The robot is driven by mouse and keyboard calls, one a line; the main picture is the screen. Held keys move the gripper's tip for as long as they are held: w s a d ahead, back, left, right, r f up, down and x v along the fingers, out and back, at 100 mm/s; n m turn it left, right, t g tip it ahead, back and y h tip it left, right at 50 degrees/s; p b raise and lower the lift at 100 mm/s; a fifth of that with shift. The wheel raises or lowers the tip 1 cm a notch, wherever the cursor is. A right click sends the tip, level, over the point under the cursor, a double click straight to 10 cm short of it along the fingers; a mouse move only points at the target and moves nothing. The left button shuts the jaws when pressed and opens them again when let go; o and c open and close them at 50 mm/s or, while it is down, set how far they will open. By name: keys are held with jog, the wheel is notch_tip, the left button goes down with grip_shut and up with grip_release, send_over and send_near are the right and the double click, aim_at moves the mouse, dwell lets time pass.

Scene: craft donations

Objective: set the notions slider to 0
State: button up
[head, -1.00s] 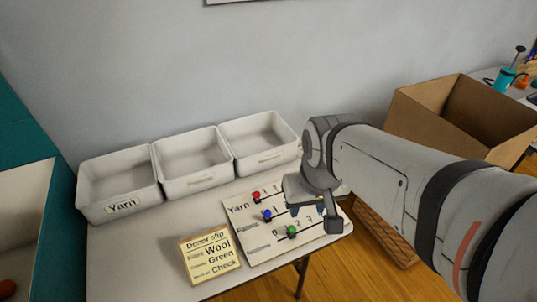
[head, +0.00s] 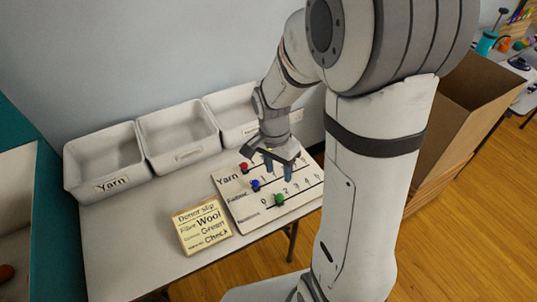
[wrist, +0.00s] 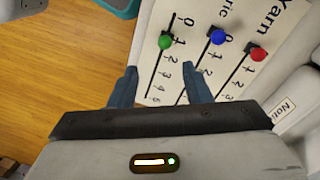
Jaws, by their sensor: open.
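The slider board (head: 240,215) lies on the table, with red, blue and green knobs on three tracks. The green knob (head: 279,199) is on the lowest track, labelled Notions. In the wrist view the green knob (wrist: 165,41) sits beside the 1, one mark from the 0. The blue knob (wrist: 218,36) is beside the 0 of its track; the red knob (wrist: 258,54) is on the Yarn track. My gripper (head: 280,172) is open and empty above the board. In the wrist view my gripper's fingers (wrist: 161,83) straddle the Notions track, on the higher-number side of the green knob, apart from it.
Three white bins stand behind, including the Yarn bin (head: 104,160). A cardboard box (head: 470,110) is at right, partly behind my arm. The table's front edge is close to the board.

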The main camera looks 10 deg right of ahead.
aim_at(279, 195)
jog(key=f, duration=0.3)
jog(key=f+m, duration=0.1)
jog(key=f, duration=0.3)
jog(key=f+m, duration=0.1)
jog(key=f, duration=0.3)
jog(key=shift+s+d+f+g, duration=0.1)
jog(key=shift+d+f+g, duration=0.15)
jog(key=shift+g, duration=0.15)
jog(key=shift+c, duration=0.5)
grip_shut()
